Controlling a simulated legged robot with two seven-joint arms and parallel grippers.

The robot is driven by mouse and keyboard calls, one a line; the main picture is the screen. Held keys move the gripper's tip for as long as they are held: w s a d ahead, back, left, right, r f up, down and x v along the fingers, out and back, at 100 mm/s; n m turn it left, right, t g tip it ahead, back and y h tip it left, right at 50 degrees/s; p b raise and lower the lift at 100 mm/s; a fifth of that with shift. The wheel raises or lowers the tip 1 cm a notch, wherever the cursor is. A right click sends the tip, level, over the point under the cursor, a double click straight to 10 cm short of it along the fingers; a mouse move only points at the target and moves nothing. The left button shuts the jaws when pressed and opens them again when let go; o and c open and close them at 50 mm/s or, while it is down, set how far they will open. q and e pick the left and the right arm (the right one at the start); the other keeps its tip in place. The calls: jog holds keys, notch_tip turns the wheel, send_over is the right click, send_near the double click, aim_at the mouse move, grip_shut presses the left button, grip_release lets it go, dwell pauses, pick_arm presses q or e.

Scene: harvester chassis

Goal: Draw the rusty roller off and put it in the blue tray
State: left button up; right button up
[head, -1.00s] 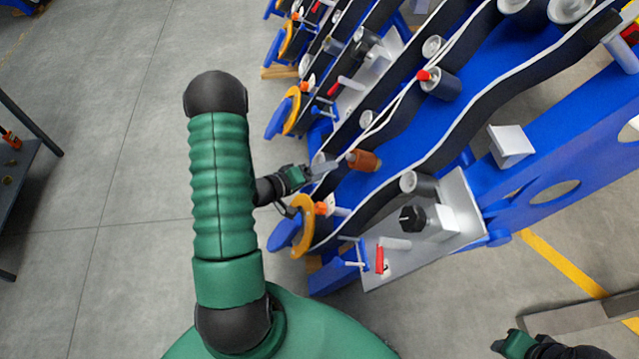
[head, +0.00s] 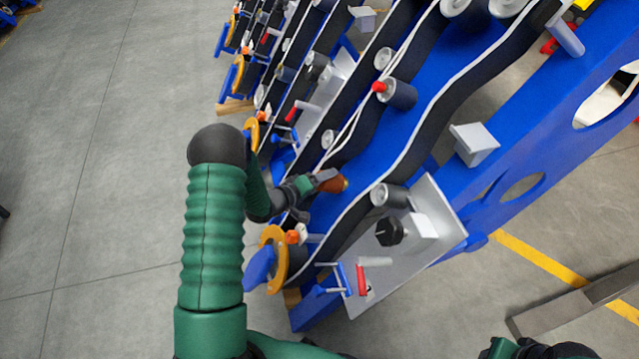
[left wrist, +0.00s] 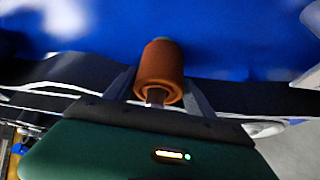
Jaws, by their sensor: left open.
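The rusty roller (head: 331,184) is an orange-brown cylinder on the blue chassis, partly hidden by my left gripper in the head view. In the left wrist view the rusty roller (left wrist: 161,72) stands out toward me from the blue panel, its end face between the fingers. My left gripper (head: 322,180) is open, with its two fingers (left wrist: 160,90) on either side of the roller; I cannot tell whether they touch it. My right gripper (head: 497,347) is at the bottom right edge, and its fingers cannot be made out. The blue tray cannot be made out in either view.
The blue harvester chassis (head: 408,98) carries black belts with white edges and several grey rollers. A grey plate (head: 440,220) with a black knob (head: 389,232) and a red-handled clamp (head: 361,280) lies below the roller. Grey floor is open at the left.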

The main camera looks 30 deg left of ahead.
pick_arm(q)
grip_shut()
jog(key=shift+s+r, duration=0.1)
jog(key=shift+s+a+r+p, duration=0.25)
jog(key=shift+s+a+p, duration=0.2)
jog(key=shift+p, duration=0.25)
jog(key=shift+s+a+r+p, duration=0.25)
jog(key=shift+s+r+p, duration=0.05)
jog(key=shift+s+r, duration=0.1)
jog(key=s+a+r+p, duration=0.4)
jog(key=s+a+p, duration=0.1)
jog(key=s+p, duration=0.1)
jog(key=shift+a+r, duration=0.2)
jog(key=shift+r, duration=0.1)
dwell(0.5)
dwell(0.3)
